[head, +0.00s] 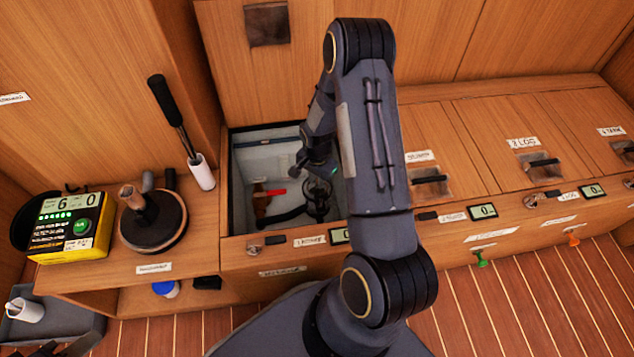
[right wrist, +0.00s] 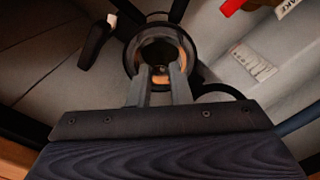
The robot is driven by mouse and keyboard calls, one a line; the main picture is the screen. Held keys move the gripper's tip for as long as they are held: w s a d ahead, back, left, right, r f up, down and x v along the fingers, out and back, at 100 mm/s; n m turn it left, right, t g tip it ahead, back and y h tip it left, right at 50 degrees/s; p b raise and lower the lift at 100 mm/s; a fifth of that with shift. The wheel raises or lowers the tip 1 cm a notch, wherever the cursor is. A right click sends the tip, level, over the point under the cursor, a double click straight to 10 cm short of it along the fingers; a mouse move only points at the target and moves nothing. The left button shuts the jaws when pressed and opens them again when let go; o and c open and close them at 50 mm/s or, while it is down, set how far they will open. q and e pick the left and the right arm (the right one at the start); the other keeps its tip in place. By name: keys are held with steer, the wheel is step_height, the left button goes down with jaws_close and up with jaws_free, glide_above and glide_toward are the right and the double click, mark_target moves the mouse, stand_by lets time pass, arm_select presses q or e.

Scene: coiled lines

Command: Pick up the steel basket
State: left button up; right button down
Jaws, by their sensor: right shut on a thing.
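My right arm reaches down into the open locker (head: 240,190). My right gripper (head: 322,172) is inside it, mostly hidden behind the arm in the head view. In the right wrist view its two fingers (right wrist: 161,88) are shut at the near rim of a round, dark-rimmed thing with a coppery inside, which looks like the steel basket (right wrist: 131,57). In the head view the basket (head: 317,205) shows as a dark, round, open-work shape low in the locker. Its lower part is hard to make out. My left gripper is not in view.
A red-handled tool (head: 270,192) and dark coiled line (head: 290,214) lie in the locker beside the basket. A yellow meter (head: 72,228) and a round black-topped object (head: 152,222) stand on the left shelf. Closed locker lids (head: 500,115) are at right.

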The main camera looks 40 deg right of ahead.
step_height(320, 180, up, 17)
steer(key=p, duration=0.6)
steer(key=shift+r, duration=0.2)
